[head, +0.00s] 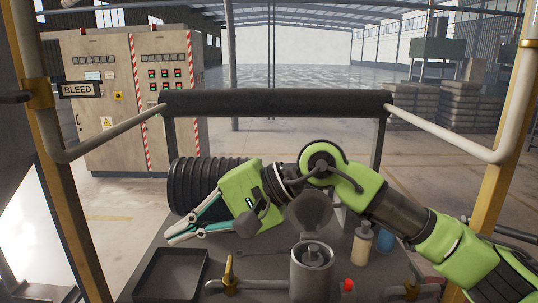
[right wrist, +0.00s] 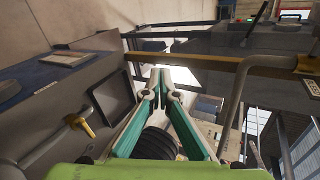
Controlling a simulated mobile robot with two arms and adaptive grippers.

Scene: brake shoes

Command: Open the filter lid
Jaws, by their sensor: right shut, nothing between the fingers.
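The filter (head: 312,272) is a grey metal cylinder at the front middle of the workbench, with a small dark part inside its top. A round grey disc (head: 312,210), which looks like the filter lid, stands raised behind and above it, tilted up from the cylinder's mouth. My right gripper (head: 172,237) is left of the filter, in front of the black ribbed hose, pointing left and down. It is shut and empty, clear of the lid. Its fingertips meet in the right wrist view (right wrist: 160,69). My left gripper is not in view.
A black tray (head: 165,290) lies at the front left. A brass-handled valve (head: 228,278), a red knob (head: 347,285), a beige bottle (head: 362,245) and a blue bottle (head: 385,240) surround the filter. A padded black bar (head: 275,103) and side rails bound the bench.

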